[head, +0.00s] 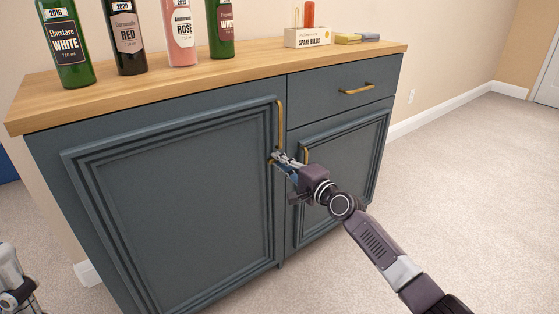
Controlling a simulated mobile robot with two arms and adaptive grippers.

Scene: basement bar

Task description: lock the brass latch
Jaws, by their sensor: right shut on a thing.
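A dark blue-grey cabinet (180,190) has a large left door and a smaller right door. My right gripper (278,158) is at the seam between the doors, just below the left door's tall brass handle (281,122). It is shut on a small brass piece at the left door's edge, which looks like the brass latch (270,161). The fingers cover most of it, so I cannot tell its position. Both doors look closed.
The right door's brass handle (306,156) is close beside my right gripper. A drawer handle (357,89) is above. Several bottles (129,38), a spare bulbs box (307,37) and folded cloths (357,38) stand on the wooden top (240,78). The carpet at right is clear.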

